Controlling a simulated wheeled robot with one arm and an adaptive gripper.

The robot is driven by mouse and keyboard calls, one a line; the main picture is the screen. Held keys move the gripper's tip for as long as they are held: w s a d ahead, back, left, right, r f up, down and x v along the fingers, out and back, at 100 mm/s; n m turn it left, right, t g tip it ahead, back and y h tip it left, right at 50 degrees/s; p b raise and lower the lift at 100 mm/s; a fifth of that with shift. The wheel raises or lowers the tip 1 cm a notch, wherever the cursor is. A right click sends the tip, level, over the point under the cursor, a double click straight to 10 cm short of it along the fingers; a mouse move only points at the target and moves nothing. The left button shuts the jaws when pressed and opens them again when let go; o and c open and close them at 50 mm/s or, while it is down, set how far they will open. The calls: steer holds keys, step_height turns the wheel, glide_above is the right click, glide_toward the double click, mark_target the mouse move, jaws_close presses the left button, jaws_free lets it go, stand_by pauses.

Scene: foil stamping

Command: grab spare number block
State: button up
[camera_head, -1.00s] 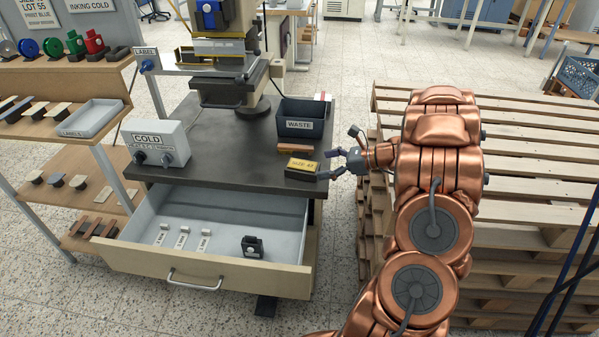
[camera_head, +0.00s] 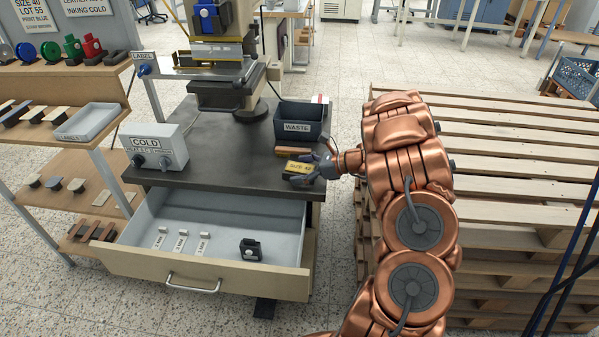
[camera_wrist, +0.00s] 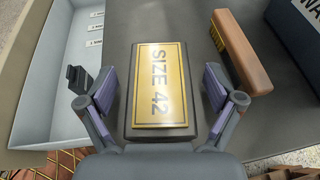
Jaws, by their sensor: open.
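A dark block with a yellow plate reading SIZE 42 (camera_wrist: 160,85) lies on the grey bench top; it also shows in the head view (camera_head: 298,167) near the bench's right edge. My gripper (camera_wrist: 160,98) is open, with one finger on each side of the near part of the block. A gap shows between each finger and the block in the wrist view. In the head view my gripper (camera_head: 304,171) reaches in from the right and partly covers the block. Whether the fingers are down at the block's height is hard to tell.
The COLD box (camera_head: 155,147) is at the bench's left. Below, an open drawer (camera_head: 215,275) holds a black piece (camera_head: 250,249) and several small labelled tags.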

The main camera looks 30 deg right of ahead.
jaws_close()
stand_by(0.8)
